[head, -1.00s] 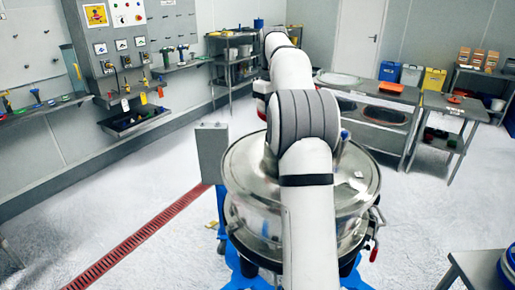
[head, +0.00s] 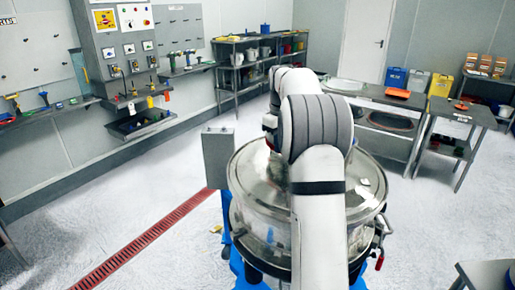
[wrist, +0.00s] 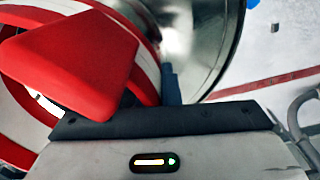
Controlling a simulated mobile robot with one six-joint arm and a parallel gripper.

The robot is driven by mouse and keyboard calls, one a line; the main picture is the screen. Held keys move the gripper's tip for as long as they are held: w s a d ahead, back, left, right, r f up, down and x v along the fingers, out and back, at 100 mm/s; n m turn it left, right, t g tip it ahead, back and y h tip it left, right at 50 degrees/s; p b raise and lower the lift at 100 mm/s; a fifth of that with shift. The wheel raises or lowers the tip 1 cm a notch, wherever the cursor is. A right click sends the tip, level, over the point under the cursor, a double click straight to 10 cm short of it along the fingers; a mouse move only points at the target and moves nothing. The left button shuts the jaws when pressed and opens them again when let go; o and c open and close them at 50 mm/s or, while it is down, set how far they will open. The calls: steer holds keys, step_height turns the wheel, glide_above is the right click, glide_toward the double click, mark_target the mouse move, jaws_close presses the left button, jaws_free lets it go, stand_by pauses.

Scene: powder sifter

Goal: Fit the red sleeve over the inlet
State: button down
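The red sleeve (wrist: 75,55) fills the left of the wrist view, right at my gripper, with a broad red tab in front and curved red and white bands behind. My gripper (wrist: 165,118) appears shut on the red tab; its fingertips are largely hidden. The steel sifter (head: 250,190) stands on blue legs in the head view, with my arm across its lid. Its shiny metal also shows behind the sleeve in the wrist view (wrist: 200,35). I cannot make out the inlet; the arm and the sleeve block the view.
A grey box (head: 218,158) stands at the sifter's left, and a red-handled clamp (head: 379,262) is at its right. A red floor drain (head: 140,240) runs along the left. Benches (head: 395,100) stand at the back right. The floor between is open.

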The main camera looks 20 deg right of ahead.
steer(key=shift+s+d+f, duration=0.15)
steer(key=shift+d+f, duration=0.1)
steer(key=shift+f, duration=0.2)
steer(key=c, duration=1.6)
jaws_free()
steer(key=shift+c, duration=0.2)
